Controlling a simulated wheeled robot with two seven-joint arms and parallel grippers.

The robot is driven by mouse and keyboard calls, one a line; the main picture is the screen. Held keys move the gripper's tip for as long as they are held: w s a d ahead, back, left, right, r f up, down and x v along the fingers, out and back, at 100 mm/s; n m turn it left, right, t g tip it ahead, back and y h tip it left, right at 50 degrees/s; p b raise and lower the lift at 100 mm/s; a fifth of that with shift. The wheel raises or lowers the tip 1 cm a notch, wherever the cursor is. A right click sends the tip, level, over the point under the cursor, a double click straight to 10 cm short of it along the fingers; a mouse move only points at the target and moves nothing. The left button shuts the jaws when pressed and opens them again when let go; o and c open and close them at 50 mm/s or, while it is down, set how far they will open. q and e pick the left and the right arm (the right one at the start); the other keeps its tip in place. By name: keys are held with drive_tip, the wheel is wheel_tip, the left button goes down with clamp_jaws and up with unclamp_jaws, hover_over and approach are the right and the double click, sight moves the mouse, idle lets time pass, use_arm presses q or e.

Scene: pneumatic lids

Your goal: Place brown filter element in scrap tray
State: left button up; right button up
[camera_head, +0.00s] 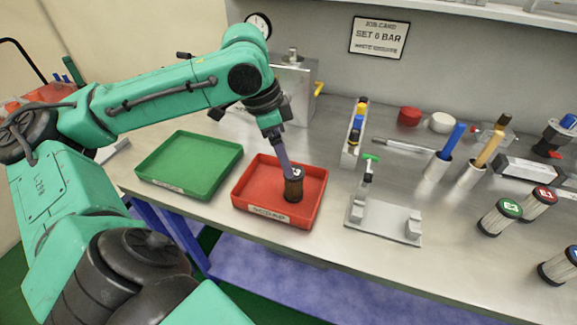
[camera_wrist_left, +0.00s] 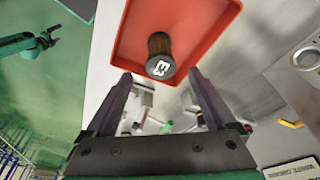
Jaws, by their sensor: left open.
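The brown filter element (camera_head: 293,190) stands upright in the red tray (camera_head: 249,208), right of its middle. Its dark top with white marking faces up. In the left wrist view the filter element (camera_wrist_left: 159,46) is just beyond my fingertips, with red tray floor (camera_wrist_left: 200,25) around it. My left gripper (camera_head: 289,174) is over the tray at the filter's top. In the wrist view my left gripper (camera_wrist_left: 160,73) has its fingers spread apart, with nothing held between them. The tray's front label is too small to read surely.
A green tray (camera_head: 190,162) is left of the red one and looks empty. A metal fixture (camera_head: 385,222) stands to the right. Several filters with coloured caps, including a green-capped one (camera_head: 500,217), and tool holders (camera_head: 437,167) fill the bench's right side.

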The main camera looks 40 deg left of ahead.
use_arm(q)
drive_tip(key=p+v, duration=0.1)
drive_tip(key=v, duration=0.5)
